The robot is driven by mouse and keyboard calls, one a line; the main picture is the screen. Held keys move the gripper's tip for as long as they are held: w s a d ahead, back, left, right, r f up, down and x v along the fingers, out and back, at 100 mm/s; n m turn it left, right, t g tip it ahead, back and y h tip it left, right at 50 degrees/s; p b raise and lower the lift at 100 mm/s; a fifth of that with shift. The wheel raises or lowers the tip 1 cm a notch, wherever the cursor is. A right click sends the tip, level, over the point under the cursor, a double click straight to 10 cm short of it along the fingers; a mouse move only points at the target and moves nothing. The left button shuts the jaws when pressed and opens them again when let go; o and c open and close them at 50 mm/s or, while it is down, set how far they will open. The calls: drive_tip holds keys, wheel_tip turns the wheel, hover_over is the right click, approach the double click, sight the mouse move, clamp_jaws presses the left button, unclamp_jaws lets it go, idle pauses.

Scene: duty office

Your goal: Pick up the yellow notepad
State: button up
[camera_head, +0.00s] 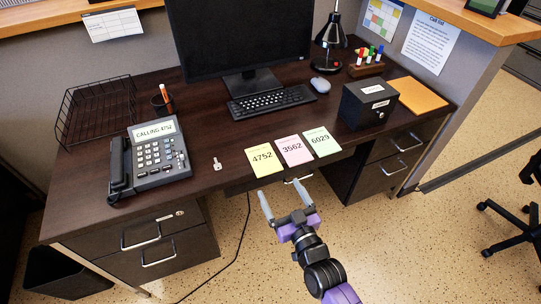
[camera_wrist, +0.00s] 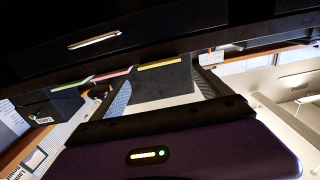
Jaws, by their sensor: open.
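The yellow notepad (camera_head: 264,160), marked 4752, lies flat at the desk's front edge, leftmost of three notepads. Its near end seems to jut slightly past the edge. In the wrist view, its thin yellow edge (camera_wrist: 161,64) shows between the finger lines, beyond the tips. My gripper (camera_head: 283,190) is open and empty in front of the desk edge, just short of the notepad and slightly to its right in the head view. Nothing is between the fingers.
A pink notepad (camera_head: 294,150) and a green notepad (camera_head: 322,141) lie close to the right. A key (camera_head: 217,164) and a desk phone (camera_head: 152,160) are to the left. A black box (camera_head: 368,104) stands right. The drawer front (camera_wrist: 95,40) looms close in the wrist view.

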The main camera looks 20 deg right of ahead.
drive_tip(key=b, duration=0.2)
approach(263, 160)
drive_tip(key=w, duration=0.3)
drive_tip(key=shift+w+d+f, duration=0.15)
drive_tip(key=shift+w, duration=0.15)
drive_tip(key=c, duration=1.1)
